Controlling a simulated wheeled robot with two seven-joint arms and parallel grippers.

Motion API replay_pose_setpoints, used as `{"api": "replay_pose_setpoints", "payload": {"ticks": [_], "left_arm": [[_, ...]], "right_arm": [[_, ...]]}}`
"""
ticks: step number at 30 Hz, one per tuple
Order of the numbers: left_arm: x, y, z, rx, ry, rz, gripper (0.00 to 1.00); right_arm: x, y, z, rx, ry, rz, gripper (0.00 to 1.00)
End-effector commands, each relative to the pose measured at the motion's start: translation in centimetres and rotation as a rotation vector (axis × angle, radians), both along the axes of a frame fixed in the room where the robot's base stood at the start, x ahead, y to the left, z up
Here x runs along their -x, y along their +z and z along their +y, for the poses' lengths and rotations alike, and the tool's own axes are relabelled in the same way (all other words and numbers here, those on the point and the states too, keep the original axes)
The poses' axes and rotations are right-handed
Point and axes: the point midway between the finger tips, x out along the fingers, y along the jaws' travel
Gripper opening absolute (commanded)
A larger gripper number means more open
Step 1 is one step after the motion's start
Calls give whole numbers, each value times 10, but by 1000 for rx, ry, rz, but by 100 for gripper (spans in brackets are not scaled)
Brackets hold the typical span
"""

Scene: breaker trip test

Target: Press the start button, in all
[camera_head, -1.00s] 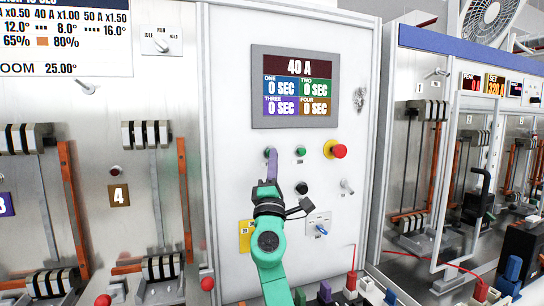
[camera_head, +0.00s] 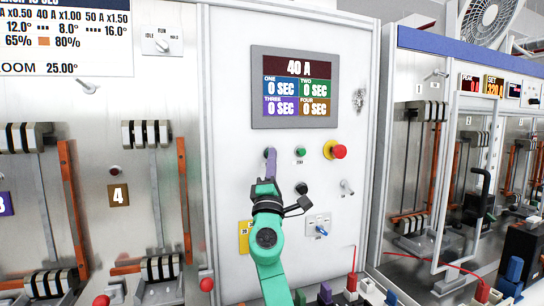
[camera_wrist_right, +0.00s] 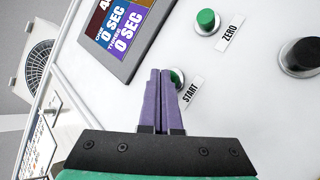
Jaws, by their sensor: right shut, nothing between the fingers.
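The green start button (camera_wrist_right: 177,76) is on the white panel (camera_head: 230,170), with its START label (camera_wrist_right: 190,90) beside it in the right wrist view. My right gripper (camera_head: 270,152) is shut and empty. Its purple fingertips lie over the start button and hide part of it; in the right wrist view the fingertips (camera_wrist_right: 160,72) overlap the button's left side. I cannot tell whether they touch it. The display (camera_head: 295,88) above reads 40 A, with 0 SEC in all four fields. My left gripper is not in view.
The green ZERO button (camera_wrist_right: 206,21) is close to the start button. Breaker bays with copper bars (camera_head: 185,195) stand to the left.

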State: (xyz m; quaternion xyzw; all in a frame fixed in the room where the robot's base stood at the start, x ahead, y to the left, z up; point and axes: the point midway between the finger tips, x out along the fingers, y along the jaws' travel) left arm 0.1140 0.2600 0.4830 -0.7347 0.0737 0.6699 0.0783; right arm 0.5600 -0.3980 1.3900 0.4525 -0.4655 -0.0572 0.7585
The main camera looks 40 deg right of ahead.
Motion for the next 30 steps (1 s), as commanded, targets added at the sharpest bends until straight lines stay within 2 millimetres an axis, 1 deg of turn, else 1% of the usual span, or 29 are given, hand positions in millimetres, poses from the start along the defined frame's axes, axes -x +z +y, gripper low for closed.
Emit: {"api": "replay_pose_setpoints", "payload": {"ticks": [8, 18, 27, 30], "left_arm": [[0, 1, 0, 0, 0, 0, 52], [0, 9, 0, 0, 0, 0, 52], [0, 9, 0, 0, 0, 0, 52], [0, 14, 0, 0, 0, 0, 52]], "right_arm": [[1, 0, 0, 0, 1, 1, 0], [16, 0, 6, -1, 1, 1, 0], [18, -1, 6, 1, 0, 1, 0], [24, 1, 8, 0, 1, 1, 0]]}}
